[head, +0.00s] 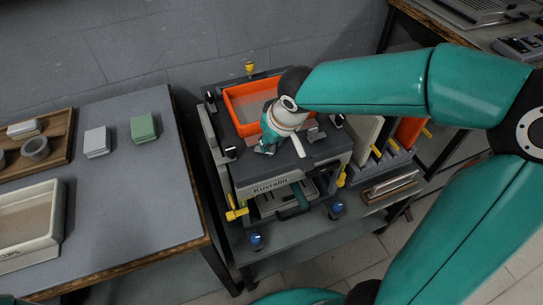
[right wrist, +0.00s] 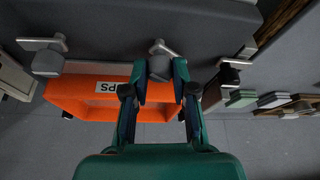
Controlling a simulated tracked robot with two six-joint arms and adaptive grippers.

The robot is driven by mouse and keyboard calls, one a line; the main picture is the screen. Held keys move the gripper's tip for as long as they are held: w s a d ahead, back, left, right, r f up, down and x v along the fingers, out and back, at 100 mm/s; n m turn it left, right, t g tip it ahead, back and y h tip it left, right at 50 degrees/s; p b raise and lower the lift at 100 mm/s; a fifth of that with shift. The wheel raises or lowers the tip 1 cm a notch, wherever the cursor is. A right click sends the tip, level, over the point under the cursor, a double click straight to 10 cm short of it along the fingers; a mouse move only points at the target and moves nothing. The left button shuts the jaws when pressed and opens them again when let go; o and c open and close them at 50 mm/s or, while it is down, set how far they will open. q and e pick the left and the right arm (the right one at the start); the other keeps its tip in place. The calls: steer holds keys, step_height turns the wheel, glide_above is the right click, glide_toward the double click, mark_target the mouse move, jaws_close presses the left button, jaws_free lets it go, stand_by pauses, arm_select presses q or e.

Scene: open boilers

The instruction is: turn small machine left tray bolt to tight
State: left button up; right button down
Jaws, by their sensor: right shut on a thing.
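The small machine (head: 287,178), grey and labelled "Kuvralin", stands on a low table in the head view. An orange tray (head: 253,97) sits in its top; it also shows in the right wrist view (right wrist: 75,97). My right gripper (head: 266,146) is at the tray's front edge. In the right wrist view my right gripper (right wrist: 161,72) has its fingers on both sides of the left tray bolt (right wrist: 159,66), which has a dark head and a grey lever. The gripper hides this bolt in the head view. My left gripper is out of view.
Another lever bolt (right wrist: 48,60) stands at the tray's other end, and one (right wrist: 236,66) at the machine's corner. A grey table (head: 130,205) with a green block (head: 143,128) stands left. Upright panels (head: 368,137) stand close to the machine's right.

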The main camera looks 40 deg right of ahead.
steer(key=m+b, duration=0.1)
steer(key=m+h+b, duration=0.1)
steer(key=b, duration=0.1)
steer(key=shift+a+f+m, duration=0.1)
steer(key=shift+f+m, duration=0.15)
steer(key=shift+m, duration=0.15)
steer(key=m+h+b, duration=0.1)
steer(key=m+b, duration=0.1)
steer(key=shift+w+r+m+g, duration=0.1)
steer(key=shift+m+g, duration=0.2)
steer(key=shift+m, duration=0.1)
steer(key=m+b, duration=0.1)
steer(key=m, duration=0.1)
steer(key=shift+a+r+m+g+h, duration=0.1)
steer(key=shift+m+g+h, duration=0.2)
steer(key=shift+g+h, duration=0.1)
arm_select(q)
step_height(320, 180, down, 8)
steer(key=b, duration=0.1)
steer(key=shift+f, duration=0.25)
arm_select(e)
steer(key=shift+r+m+g+h, duration=0.1)
steer(key=shift+m+g+h, duration=0.2)
steer(key=shift+m, duration=1)
steer(key=c, duration=0.9)
jaws_free()
steer(key=shift+c, duration=0.2)
